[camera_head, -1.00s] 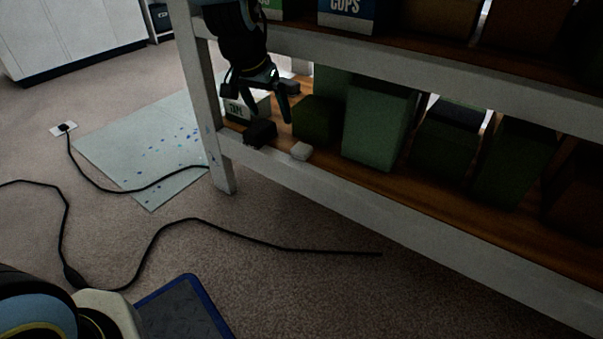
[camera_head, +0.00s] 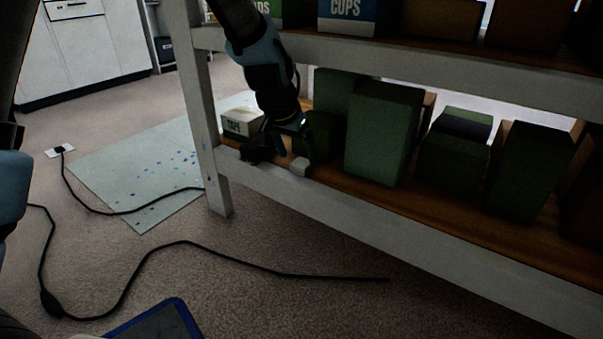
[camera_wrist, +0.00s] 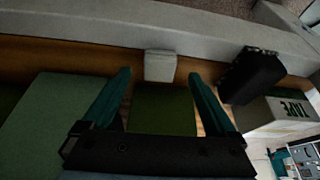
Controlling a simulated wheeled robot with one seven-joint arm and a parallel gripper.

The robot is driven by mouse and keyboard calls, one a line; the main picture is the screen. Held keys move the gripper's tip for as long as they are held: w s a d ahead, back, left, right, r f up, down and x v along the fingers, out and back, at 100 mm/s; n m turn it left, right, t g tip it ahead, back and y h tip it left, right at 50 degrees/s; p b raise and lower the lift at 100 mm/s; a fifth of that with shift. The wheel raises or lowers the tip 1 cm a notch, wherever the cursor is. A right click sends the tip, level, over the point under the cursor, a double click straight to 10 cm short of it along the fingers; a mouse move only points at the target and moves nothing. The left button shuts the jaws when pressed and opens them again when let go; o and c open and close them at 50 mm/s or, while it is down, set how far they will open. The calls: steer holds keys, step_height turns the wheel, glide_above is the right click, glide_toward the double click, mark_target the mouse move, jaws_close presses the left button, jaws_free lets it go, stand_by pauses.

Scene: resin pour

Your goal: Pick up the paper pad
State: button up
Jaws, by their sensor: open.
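A small whitish block (camera_head: 300,167), the likely paper pad, lies at the front edge of the lower shelf. In the wrist view the block (camera_wrist: 160,66) sits centred between the two fingertips and slightly beyond them. My gripper (camera_head: 291,154) is open and points down over the lower shelf, close to the block. In the wrist view my gripper (camera_wrist: 159,78) shows a gap on both sides of the block, with no finger touching it. Part of the gripper is dark and hard to make out in the head view.
A black object (camera_wrist: 250,75) lies beside the block, near a box marked TAPE (camera_head: 238,124). A green box (camera_head: 383,135) and other boxes fill the shelf to the right. A black cable (camera_head: 180,243) crosses the carpet.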

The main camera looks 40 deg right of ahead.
mark_target(300, 164)
steer(key=b+x, duration=0.2)
steer(key=x, duration=0.1)
steer(key=shift+f, duration=0.25)
steer(key=shift+r, duration=0.1)
steer(key=shift+c, duration=0.3)
steer(key=c, duration=1.3)
